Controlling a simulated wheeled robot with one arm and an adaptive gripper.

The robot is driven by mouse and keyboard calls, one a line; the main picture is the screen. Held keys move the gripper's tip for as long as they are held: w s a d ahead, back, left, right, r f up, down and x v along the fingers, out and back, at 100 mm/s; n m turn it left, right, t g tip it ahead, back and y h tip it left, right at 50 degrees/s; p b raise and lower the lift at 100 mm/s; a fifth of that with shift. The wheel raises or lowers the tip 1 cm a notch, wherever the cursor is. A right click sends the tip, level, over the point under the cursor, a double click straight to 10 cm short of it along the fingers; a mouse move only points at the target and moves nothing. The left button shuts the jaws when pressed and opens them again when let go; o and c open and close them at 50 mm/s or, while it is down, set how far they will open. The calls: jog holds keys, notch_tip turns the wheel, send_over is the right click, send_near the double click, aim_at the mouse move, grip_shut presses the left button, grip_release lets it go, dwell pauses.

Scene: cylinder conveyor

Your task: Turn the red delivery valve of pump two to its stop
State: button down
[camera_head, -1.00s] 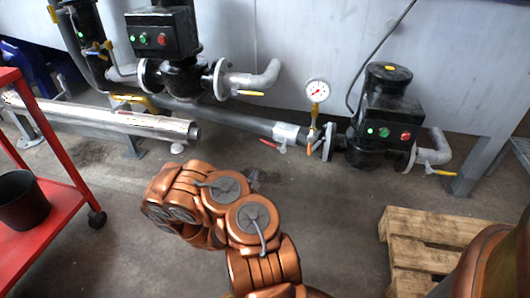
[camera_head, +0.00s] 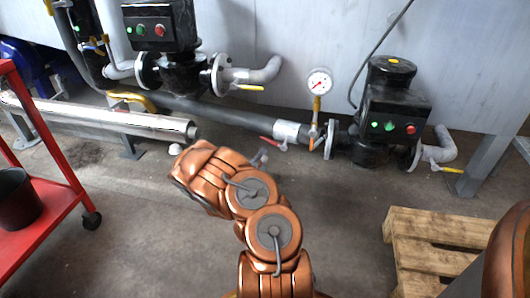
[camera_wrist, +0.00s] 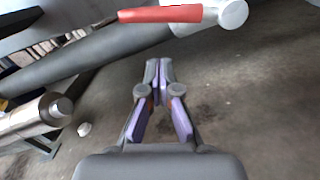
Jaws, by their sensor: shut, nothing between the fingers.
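The red valve lever (camera_head: 269,141) sits on the grey pipe left of the right-hand pump (camera_head: 393,113), just left of the pressure gauge. In the wrist view the red lever (camera_wrist: 160,15) lies roughly level across the top, joined at its right to a silver valve body (camera_wrist: 233,13). My gripper (camera_wrist: 158,66) is shut and empty, pointing toward the pipe. Its tips are below the lever in the wrist view, with a gap between. In the head view my gripper (camera_head: 260,157) shows small and partly hidden behind my arm, just below the red lever.
A gauge (camera_head: 319,83) and an orange-handled valve (camera_head: 329,140) stand right of the lever. A silver cylinder (camera_head: 130,122) lies at left near a red cart (camera_head: 62,190). A wooden pallet (camera_head: 430,236) is at right. The floor between is clear.

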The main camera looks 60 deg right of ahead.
aim_at(273, 143)
jog(key=shift+s+d+r+b, duration=0.2)
jog(key=shift+r+b, duration=0.15)
jog(key=shift+r, duration=0.35)
jog(key=shift+s+d+r+b, duration=0.2)
jog(key=shift+r+b, duration=0.1)
jog(key=shift+r, duration=0.35)
